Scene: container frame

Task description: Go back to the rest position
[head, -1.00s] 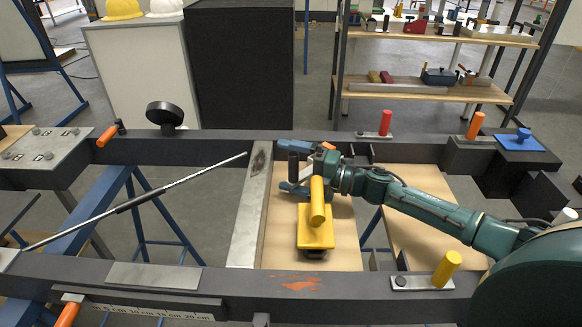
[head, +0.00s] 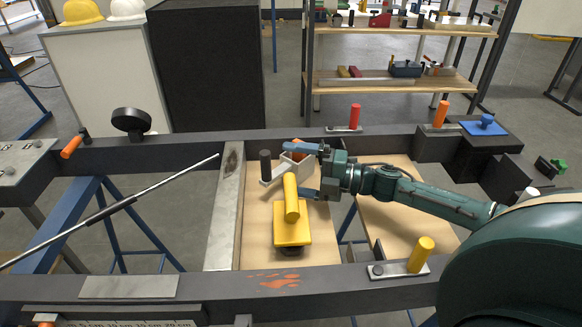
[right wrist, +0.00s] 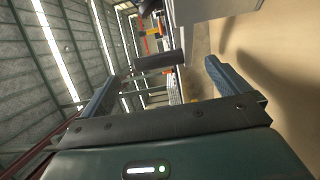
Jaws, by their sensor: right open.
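My right gripper (head: 304,170) is open and empty above the wooden board (head: 262,252) inside the dark frame. Its two blue-grey fingers also show wide apart in the right wrist view (right wrist: 163,86). A small grey tool with a black upright handle (head: 265,163) stands just left of the fingers, apart from them as far as I can tell. A yellow block with a yellow handle (head: 291,228) stands on the board in front of the gripper. My left gripper is not in view.
The dark frame (head: 340,283) surrounds the boards. A grey rod (head: 170,182) slants across the left opening. Red (head: 355,116), orange (head: 440,113) and yellow (head: 421,254) handled clamps stand on the rails. A shelf (head: 400,82) stands behind.

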